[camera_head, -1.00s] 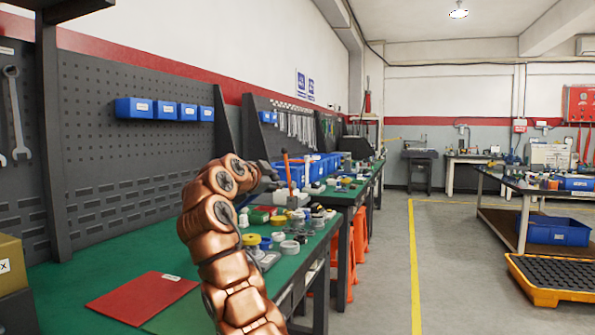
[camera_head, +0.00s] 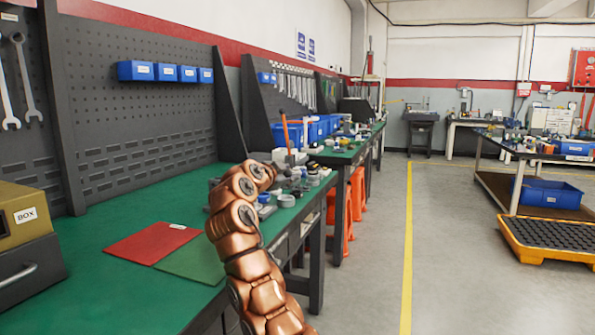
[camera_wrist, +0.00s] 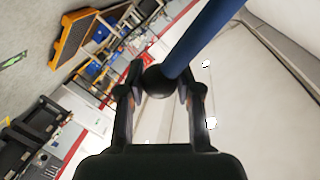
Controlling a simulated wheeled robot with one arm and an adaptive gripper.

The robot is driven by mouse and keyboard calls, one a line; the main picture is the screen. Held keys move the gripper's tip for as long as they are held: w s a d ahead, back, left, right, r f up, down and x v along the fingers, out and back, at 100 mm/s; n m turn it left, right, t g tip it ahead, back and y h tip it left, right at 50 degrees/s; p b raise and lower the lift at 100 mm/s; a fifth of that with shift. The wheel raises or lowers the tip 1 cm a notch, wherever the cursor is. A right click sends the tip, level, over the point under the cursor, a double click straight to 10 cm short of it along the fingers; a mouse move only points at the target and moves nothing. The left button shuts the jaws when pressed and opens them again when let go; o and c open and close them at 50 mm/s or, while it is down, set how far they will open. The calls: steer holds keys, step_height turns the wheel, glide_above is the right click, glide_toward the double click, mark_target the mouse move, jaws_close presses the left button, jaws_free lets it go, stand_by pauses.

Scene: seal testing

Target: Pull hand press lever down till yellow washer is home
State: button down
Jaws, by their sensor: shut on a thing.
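In the wrist view, my gripper (camera_wrist: 158,90) is shut on the dark ball knob (camera_wrist: 158,83) at the end of a blue rod, which looks like the hand press lever (camera_wrist: 205,38). The rod runs up and right from between the fingers. In the head view my copper arm reaches over the bench's front edge and hides most of the gripper and the press. I cannot make out the yellow washer in either view now.
A green-topped bench (camera_head: 120,210) holds a red mat (camera_head: 152,242), a brown box (camera_head: 25,215) and several small parts (camera_head: 290,190) beyond my arm. An orange upright handle (camera_head: 286,130) stands there. Blue bins (camera_head: 318,128) stand farther back.

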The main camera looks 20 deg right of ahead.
steer(key=shift+w+a+f, duration=0.1)
steer(key=shift+a+f, duration=0.1)
steer(key=shift+a, duration=0.05)
steer(key=c, duration=1)
jaws_free()
steer(key=shift+c, duration=0.2)
steer(key=shift+o, duration=1.4)
steer(key=shift+d+r, duration=0.1)
steer(key=shift+d, duration=0.1)
steer(key=shift+a, duration=0.1)
